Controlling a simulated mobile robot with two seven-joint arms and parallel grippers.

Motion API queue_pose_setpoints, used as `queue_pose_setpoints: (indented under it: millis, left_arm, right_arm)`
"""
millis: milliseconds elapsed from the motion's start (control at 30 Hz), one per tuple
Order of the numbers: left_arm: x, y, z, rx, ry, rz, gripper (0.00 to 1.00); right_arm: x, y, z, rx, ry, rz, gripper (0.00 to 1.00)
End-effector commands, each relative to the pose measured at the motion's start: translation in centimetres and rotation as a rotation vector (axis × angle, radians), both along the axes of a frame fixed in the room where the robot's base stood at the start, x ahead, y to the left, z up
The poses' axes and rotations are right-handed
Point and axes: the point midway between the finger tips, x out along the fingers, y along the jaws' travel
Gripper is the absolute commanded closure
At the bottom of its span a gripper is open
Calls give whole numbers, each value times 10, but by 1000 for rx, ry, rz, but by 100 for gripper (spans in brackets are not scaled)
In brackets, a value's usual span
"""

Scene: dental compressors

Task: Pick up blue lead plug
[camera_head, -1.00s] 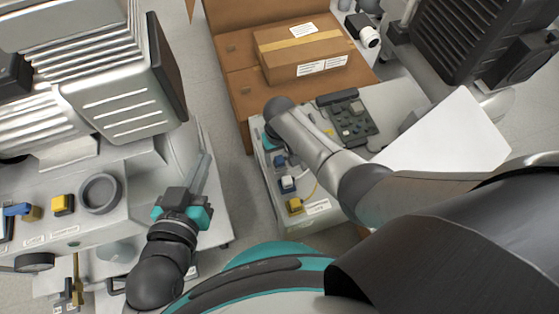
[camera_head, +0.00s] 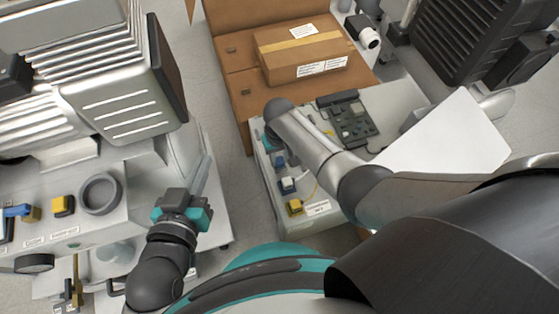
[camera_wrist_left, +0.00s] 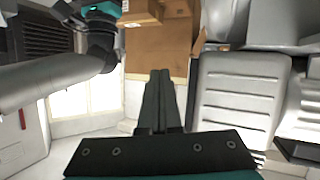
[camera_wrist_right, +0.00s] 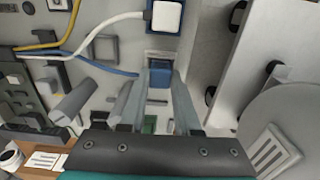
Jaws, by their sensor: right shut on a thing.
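The blue lead plug (camera_wrist_right: 161,75) shows in the right wrist view between my right gripper's fingertips (camera_wrist_right: 158,82), with a blue cable running off to the left. My right gripper is shut on it, over a light panel. In the head view my right arm largely hides that gripper. My left gripper (camera_wrist_left: 158,74) is shut and empty, its two fingers together in the left wrist view. In the head view the left gripper (camera_head: 203,168) is at the left, beside the left bench and away from the plug.
A white plug (camera_wrist_right: 166,15) on a blue base and a yellow plug (camera_head: 295,207) are on the same panel. A dark board (camera_head: 350,120) lies beside them. A cardboard box (camera_head: 300,50) stands behind. A yellow block (camera_head: 62,205) and grey ring (camera_head: 99,193) are on the left bench.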

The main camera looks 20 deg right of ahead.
Motion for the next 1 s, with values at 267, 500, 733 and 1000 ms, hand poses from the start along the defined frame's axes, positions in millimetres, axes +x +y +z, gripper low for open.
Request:
queue_pose_setpoints:
  millis: [267,500,733,1000]
  left_arm:
    - [-1,0,-1,5,11,-1,100]
    - [1,7,-2,44,72,4,100]
    - [-2,19,-7,100,171,11,100]
    - [-11,37,-10,174,309,26,100]
  right_arm:
    - [0,0,1,0,0,0,100]
    - [0,0,8,0,0,0,100]
    - [0,0,17,0,0,0,100]
    - [0,0,29,0,-1,0,100]
